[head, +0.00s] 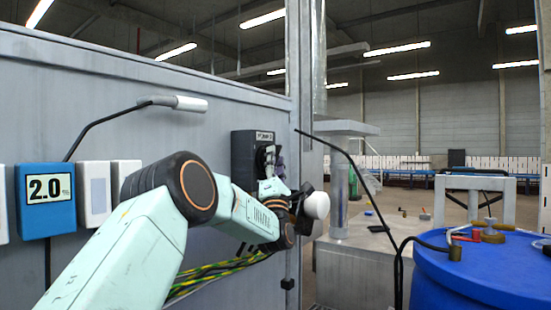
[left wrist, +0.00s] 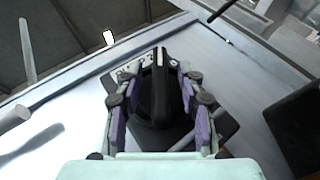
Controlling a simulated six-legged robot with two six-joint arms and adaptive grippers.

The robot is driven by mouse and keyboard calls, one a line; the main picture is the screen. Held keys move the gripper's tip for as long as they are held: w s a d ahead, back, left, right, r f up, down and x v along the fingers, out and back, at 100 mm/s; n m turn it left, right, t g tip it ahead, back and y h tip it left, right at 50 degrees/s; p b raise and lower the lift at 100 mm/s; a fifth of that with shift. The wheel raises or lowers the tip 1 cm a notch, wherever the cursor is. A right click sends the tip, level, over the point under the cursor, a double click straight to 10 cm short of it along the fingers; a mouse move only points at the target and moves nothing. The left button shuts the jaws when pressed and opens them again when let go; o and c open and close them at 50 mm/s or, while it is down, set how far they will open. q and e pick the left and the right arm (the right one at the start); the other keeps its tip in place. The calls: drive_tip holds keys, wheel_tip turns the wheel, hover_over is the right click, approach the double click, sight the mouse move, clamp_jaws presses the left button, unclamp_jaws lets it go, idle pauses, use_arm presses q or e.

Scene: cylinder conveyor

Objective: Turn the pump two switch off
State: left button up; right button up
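The pump two switch is a dark box (head: 242,158) on the grey panel in the head view, with a small label on top too small to read. In the left wrist view its black rotary knob (left wrist: 158,88) stands in the middle, its ridge roughly upright in the picture. My left gripper (head: 268,160) is at the front of the box and partly hides the knob in the head view. In the left wrist view the purple-padded fingers of the left gripper (left wrist: 157,92) are apart, one on each side of the knob, with gaps showing. My right gripper is not in view.
Left along the panel are a blue box marked 2.0 (head: 46,200) and white boxes (head: 94,193). A grey cylindrical fitting (head: 190,104) with a black cable sits above. A blue drum (head: 480,275) stands at right. Yellow-green cables (head: 215,268) run below my arm.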

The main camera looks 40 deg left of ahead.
use_arm(q)
drive_tip(key=shift+w+a+r, duration=0.15)
drive_tip(key=shift+r, duration=0.15)
drive_tip(key=shift+a, duration=0.35)
drive_tip(key=shift+w+d+r, duration=0.1)
drive_tip(key=shift+w+d, duration=0.05)
drive_tip(key=shift+d, duration=0.05)
drive_tip(key=shift+c, duration=1.1)
drive_tip(key=shift+a, duration=0.1)
clamp_jaws()
